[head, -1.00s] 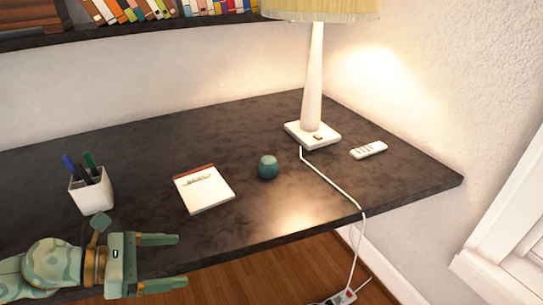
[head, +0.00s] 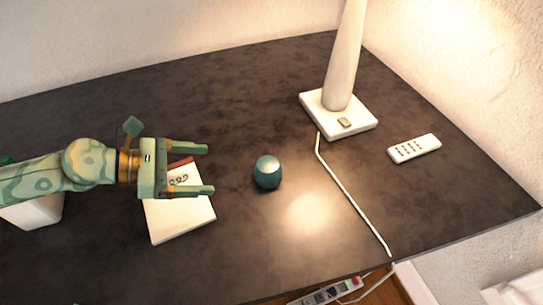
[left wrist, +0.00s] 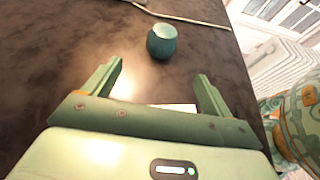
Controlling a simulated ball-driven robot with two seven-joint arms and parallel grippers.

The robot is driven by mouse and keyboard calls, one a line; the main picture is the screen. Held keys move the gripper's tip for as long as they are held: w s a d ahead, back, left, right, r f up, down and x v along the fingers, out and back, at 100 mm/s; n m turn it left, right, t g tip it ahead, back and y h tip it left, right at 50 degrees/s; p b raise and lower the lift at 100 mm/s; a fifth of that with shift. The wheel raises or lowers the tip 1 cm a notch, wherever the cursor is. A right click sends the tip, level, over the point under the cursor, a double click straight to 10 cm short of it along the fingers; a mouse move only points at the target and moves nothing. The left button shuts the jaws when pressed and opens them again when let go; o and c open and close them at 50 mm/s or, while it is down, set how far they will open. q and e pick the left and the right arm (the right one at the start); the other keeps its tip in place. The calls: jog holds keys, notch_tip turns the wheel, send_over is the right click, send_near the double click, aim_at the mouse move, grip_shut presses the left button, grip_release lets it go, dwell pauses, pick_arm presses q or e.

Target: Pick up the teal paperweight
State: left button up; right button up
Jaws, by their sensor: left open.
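The teal paperweight (head: 267,172) is a small rounded block standing on the dark desk (head: 260,90), to the left of the lamp cord. My left gripper (head: 208,169) is open and empty, to the left of the paperweight, with its two fingers pointing right toward it. In the left wrist view the paperweight (left wrist: 162,42) stands beyond the fingertips, roughly midway between them. The open left gripper (left wrist: 158,72) does not touch it. My right gripper is in neither view.
A notepad (head: 178,222) lies partly under my left gripper. A white lamp base (head: 350,124) with its cord (head: 352,192) and a white remote (head: 414,149) are to the right. A white pen cup (head: 38,212) is mostly behind my arm. A power strip (head: 328,293) shows below the desk edge.

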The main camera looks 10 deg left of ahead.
aim_at(254, 172)
pick_arm(q)
jog(key=p+x, duration=0.1)
jog(key=x, duration=0.8)
jog(key=shift+d, duration=0.35)
jog(key=x, duration=0.5)
jog(key=shift+w+d+f, duration=0.15)
jog(key=shift+d+f, duration=0.1)
jog(key=c, duration=1.4)
